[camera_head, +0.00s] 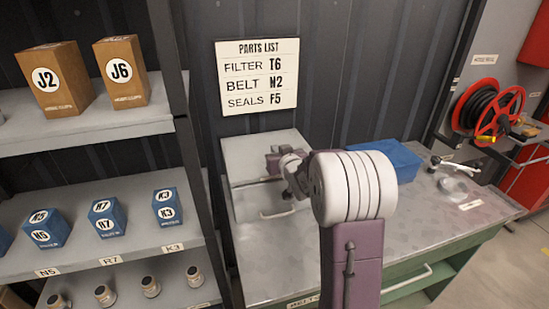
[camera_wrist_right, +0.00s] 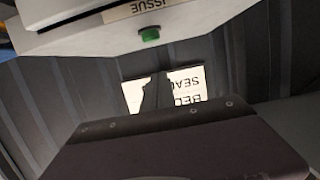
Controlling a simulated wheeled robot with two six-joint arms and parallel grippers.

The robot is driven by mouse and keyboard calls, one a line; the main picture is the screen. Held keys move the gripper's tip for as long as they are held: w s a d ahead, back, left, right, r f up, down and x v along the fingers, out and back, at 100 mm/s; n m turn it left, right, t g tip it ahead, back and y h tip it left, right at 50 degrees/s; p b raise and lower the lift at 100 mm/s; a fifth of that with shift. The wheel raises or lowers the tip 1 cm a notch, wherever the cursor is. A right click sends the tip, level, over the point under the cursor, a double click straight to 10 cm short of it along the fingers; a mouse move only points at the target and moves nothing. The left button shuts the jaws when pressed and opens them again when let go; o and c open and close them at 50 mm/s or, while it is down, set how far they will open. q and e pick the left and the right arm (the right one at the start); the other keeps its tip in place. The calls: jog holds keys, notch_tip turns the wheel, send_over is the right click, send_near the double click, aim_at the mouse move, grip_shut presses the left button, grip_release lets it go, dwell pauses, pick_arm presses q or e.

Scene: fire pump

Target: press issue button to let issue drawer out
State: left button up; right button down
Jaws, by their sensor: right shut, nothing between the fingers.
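The grey issue box (camera_head: 250,150) stands on the metal bench below the parts list, with a handle (camera_head: 278,214) on its lower front. In the wrist view, which looks upside down, the box (camera_wrist_right: 70,35) carries an ISSUE label (camera_wrist_right: 135,8) and a small green button (camera_wrist_right: 149,35). My right gripper (camera_head: 276,164) is at the front of the box in the head view, partly hidden by my own wrist. Its fingers (camera_wrist_right: 158,92) are shut and empty, and appear apart from the button. The button is hidden in the head view. My left gripper is not in view.
A shelf with boxes and cylinders (camera_head: 113,218) stands at the left. A blue bin (camera_head: 398,160) is on the bench right of my arm. The parts list (camera_head: 257,76) hangs on the wall. A red hose reel (camera_head: 495,110) is at the far right.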

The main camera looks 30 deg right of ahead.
jog(key=shift+x, duration=1.05)
notch_tip(320, 180, down, 3)
jog(key=shift+r, duration=0.15)
jog(key=shift+f, duration=0.65)
jog(key=shift+s, duration=0.1)
